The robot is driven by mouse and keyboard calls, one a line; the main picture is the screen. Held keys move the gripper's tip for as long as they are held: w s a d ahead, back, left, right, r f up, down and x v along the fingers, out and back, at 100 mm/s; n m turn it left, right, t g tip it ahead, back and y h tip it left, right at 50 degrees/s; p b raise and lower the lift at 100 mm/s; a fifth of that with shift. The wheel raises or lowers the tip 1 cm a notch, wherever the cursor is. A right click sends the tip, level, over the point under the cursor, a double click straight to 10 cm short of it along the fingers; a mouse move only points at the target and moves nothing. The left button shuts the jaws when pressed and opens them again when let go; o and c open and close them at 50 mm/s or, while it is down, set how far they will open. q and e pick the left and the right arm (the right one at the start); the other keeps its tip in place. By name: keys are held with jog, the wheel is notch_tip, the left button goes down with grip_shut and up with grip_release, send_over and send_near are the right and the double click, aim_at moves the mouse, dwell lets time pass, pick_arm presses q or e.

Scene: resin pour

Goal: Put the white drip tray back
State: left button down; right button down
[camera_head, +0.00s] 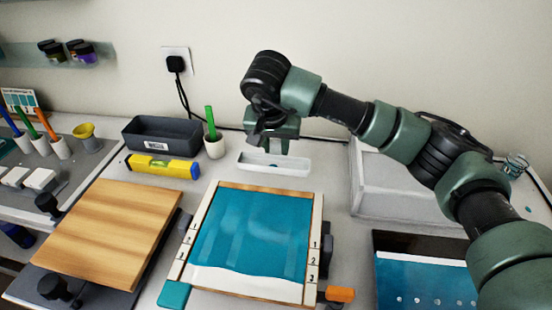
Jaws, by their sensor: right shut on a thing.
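The white drip tray (298,170) is a small shallow tray near the back of the bench, behind the framed teal resin panel (255,235). It looks roughly level, with a little teal in it. My right gripper (272,150) points down at the tray's back side and is shut on it. The fingertips are partly hidden by the tray and the wrist. I cannot tell whether the tray touches the bench. My left gripper is not in view.
Left of the tray are a dark grey bin (160,142), a yellow and blue level (163,168) and a white cup with a green stick (214,146). A wooden board (110,235) lies front left. A grey-white box (395,190) stands right, under my right arm.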

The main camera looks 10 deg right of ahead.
aim_at(275, 157)
jog(key=shift+f, duration=0.6)
notch_tip(275, 157, down, 3)
jog(key=shift+f+p, duration=0.2)
jog(key=shift+p, duration=0.1)
jog(key=shift+f, duration=0.25)
jog(key=c, duration=1.1)
grip_release()
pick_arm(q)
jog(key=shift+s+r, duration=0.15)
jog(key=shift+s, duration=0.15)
